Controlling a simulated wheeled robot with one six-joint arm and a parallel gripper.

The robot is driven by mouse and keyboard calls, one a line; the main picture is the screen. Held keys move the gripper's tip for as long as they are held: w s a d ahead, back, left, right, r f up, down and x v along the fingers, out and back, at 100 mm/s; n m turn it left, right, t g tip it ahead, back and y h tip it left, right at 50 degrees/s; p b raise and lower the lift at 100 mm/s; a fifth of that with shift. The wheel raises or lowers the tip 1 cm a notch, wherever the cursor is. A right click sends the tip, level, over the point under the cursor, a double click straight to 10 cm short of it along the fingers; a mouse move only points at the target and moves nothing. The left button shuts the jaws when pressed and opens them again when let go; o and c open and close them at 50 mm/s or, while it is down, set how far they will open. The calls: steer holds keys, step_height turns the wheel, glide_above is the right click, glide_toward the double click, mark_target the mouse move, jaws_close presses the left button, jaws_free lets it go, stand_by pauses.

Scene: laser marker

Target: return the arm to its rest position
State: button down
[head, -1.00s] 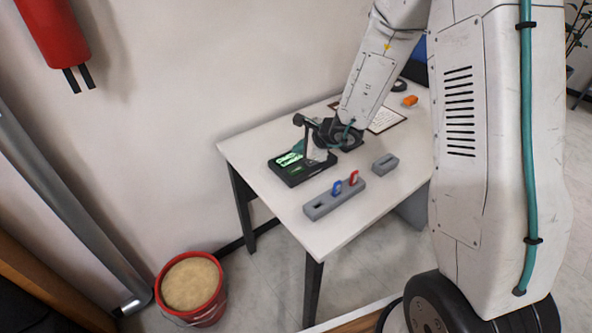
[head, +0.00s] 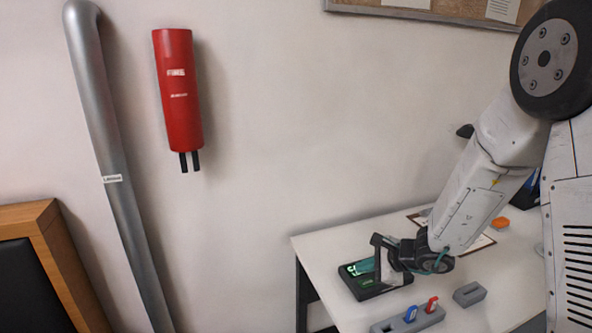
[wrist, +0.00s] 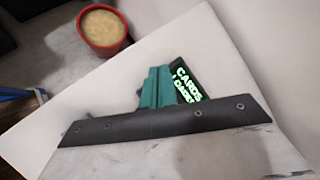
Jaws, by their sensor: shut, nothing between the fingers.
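My arm reaches down from the right in the head view. My gripper (head: 364,266) is shut and empty, with its teal fingers just above a black device (head: 370,292) on the white table. The device has a lit green display. In the wrist view the teal fingers of my gripper (wrist: 157,84) cover part of the device (wrist: 187,85), whose lit text seems to begin with "CARDS". I cannot tell whether the fingers touch it.
A grey holder (head: 385,328) with a blue and a red piece stands on the table (head: 320,246), beside a small grey block (head: 469,294). An orange object (head: 501,223) lies farther back. A red cylinder (head: 178,90) hangs on the wall. A red bucket (wrist: 104,28) stands on the floor.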

steer(key=s+a+r+n+g, duration=0.25)
steer(key=s+r+n, duration=0.35)
steer(key=s, duration=0.3)
steer(key=s+a+r+n+g, duration=0.2)
steer(key=s+r+n+g, duration=0.2)
steer(key=s+r+n, duration=0.4)
steer(key=s+d+r+n+h, duration=0.1)
steer(key=s+d+r+h, duration=0.1)
steer(key=s, duration=0.3)
steer(key=s+d+r+n+t+h, duration=0.1)
steer(key=s+d+r+h, duration=0.1)
steer(key=s+d, duration=0.3)
steer(key=s+d+r+n+h, duration=0.2)
steer(key=s+d+r+h, duration=0.1)
steer(key=s, duration=0.4)
steer(key=shift+d+r, duration=0.3)
steer(key=shift+r, duration=0.35)
